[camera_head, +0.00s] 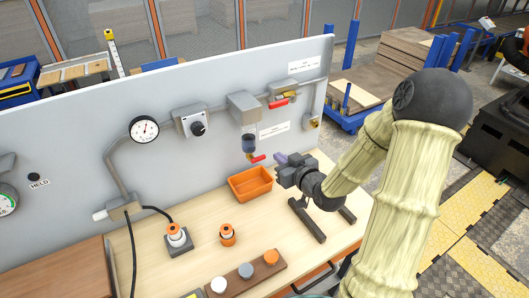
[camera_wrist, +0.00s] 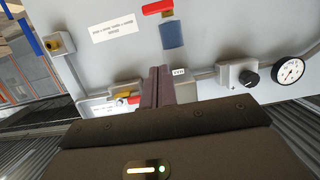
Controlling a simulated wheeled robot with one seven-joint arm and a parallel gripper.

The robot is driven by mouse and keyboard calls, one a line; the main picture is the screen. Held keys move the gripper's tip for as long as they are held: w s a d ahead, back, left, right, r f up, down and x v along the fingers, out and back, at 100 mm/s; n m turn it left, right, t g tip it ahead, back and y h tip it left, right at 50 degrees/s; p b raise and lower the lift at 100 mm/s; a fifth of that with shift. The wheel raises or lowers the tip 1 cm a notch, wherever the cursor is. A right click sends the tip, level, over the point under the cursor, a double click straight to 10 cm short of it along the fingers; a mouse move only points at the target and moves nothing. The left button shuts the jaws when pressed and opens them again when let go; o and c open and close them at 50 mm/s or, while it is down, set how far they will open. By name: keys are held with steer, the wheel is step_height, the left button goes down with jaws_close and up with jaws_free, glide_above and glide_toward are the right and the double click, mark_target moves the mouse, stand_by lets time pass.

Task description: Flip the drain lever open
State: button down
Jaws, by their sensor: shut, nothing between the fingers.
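The drain lever (camera_head: 258,159) is a small red handle under the blue bowl (camera_head: 249,143) of the grey unit on the panel. It sticks out to the right, roughly level. In the wrist view, which is turned over, the red lever (camera_wrist: 158,7) is at the top edge beside the blue bowl (camera_wrist: 172,35). My gripper (camera_head: 279,157) is just right of the lever, with a small gap seen from the head. Its purple fingers are shut and empty; they also show in the wrist view (camera_wrist: 158,72), below the bowl in the picture.
Another red-handled valve (camera_head: 278,103) sits higher on the pipe. An orange bin (camera_head: 251,184) stands below the lever. A black knob box (camera_head: 196,128) and a gauge (camera_head: 144,129) are to the left. The bench front holds a brown block (camera_head: 246,281) with several knobs.

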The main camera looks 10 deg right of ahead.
steer(key=shift+w, duration=0.15)
steer(key=p, duration=0.4)
glide_above(258, 159)
steer(key=s+d, duration=0.2)
step_height(258, 159, down, 2)
steer(key=shift+w+f+p, duration=0.25)
steer(key=shift+f+p, duration=0.05)
steer(key=shift+f, duration=0.85)
steer(key=shift+w+f+p, duration=0.2)
steer(key=shift+f+p, duration=0.05)
steer(key=shift+f, duration=0.9)
